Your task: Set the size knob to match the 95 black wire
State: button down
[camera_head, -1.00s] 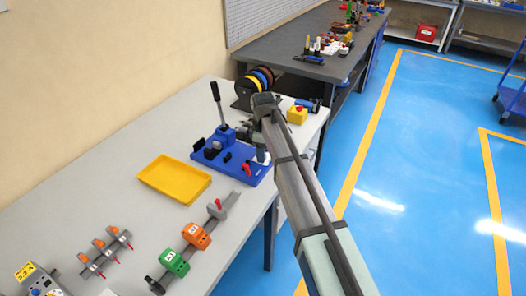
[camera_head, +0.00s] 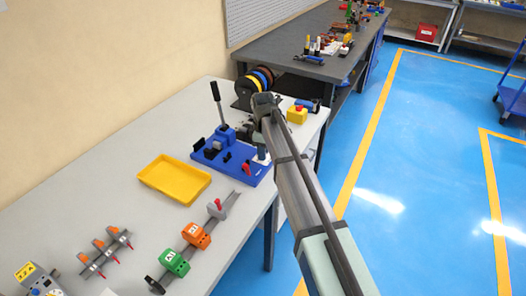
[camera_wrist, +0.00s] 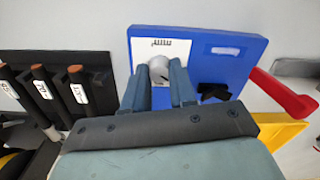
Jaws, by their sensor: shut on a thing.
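The blue bender base (camera_head: 212,160) lies on the light table, and its blue plate (camera_wrist: 235,60) shows in the wrist view. A pale round size knob (camera_wrist: 159,68) sits on the plate beside a white label with black scale marks (camera_wrist: 160,45). My gripper (camera_wrist: 160,82) is shut on the knob, one finger on each side, hiding part of it. In the head view my arm hides much of the gripper. Several black wires (camera_wrist: 73,90) with white tags stand in a black rack at the left of the wrist view; the tags are tilted and hard to read.
A red-handled lever (camera_wrist: 285,95) and a yellow tray (camera_wrist: 275,138) are right of the gripper in the wrist view. The bender's black upright lever (camera_head: 215,92) rises behind its base. A yellow box with a red button (camera_head: 297,115) and wire spools (camera_head: 262,78) stand beyond.

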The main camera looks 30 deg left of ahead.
jog(key=m, duration=1.1)
dwell(0.3)
jog(key=shift+m, duration=0.4)
jog(key=c, duration=0.9)
grip_release()
jog(key=shift+r, duration=0.15)
notch_tip(320, 180, up, 14)
jog(key=shift+f, duration=0.2)
